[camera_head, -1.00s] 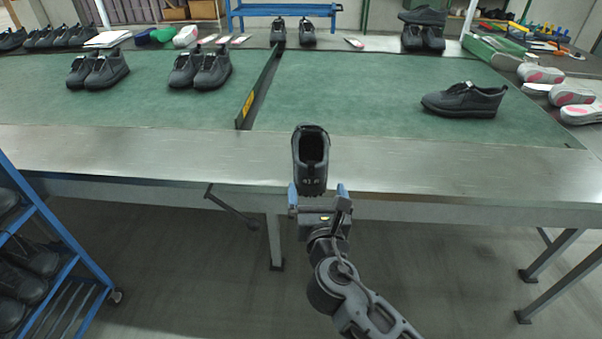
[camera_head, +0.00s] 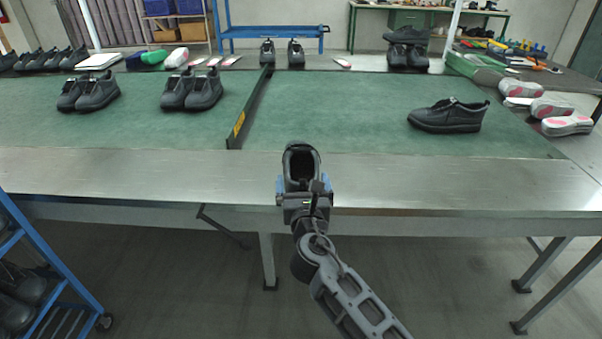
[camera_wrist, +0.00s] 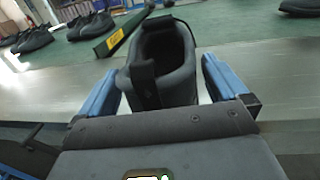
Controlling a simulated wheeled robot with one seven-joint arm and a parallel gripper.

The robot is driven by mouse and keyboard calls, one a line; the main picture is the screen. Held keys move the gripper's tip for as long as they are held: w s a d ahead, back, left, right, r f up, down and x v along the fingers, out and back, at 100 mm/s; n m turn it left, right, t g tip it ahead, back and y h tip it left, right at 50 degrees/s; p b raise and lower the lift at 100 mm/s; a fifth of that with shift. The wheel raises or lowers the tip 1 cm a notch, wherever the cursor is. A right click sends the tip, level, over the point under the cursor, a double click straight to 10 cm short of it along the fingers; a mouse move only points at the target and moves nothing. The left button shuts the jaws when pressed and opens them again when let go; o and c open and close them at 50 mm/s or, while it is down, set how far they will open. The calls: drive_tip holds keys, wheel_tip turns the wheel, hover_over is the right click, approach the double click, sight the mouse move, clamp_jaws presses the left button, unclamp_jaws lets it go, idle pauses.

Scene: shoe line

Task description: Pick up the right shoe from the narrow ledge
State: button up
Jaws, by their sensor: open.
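In the wrist view the shoe (camera_wrist: 178,80) stands between the two blue fingers (camera_wrist: 160,78). A gap shows on the right; on the left, I cannot tell whether the finger touches.
A black divider with a yellow label (camera_head: 240,122) splits the green mat (camera_head: 340,105) behind the ledge. A blue rack (camera_head: 45,255) stands at lower left.

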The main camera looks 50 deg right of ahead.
drive_tip(key=c, duration=0.9)
drive_tip(key=shift+c, duration=0.5)
drive_tip(key=shift+r, duration=0.15)
